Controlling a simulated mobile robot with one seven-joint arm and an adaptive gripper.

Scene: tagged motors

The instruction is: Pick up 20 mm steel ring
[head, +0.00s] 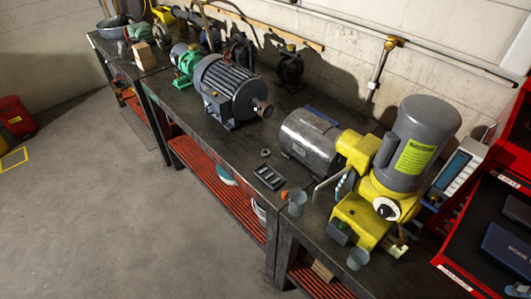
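A small dark grey ring-like piece (265,153) lies on the dark workbench top (225,140), between the large grey motor and the silver motor. It looks like the steel ring, but it is too small to read its size. It lies flat and apart from the things around it. My gripper is not in view.
A dark slotted tray (269,178) lies just in front of the ring. A grey motor (232,92) stands to its left, a silver motor (309,140) to its right. Cups (297,203) and a yellow machine (360,220) crowd the right. The floor (110,220) in front is clear.

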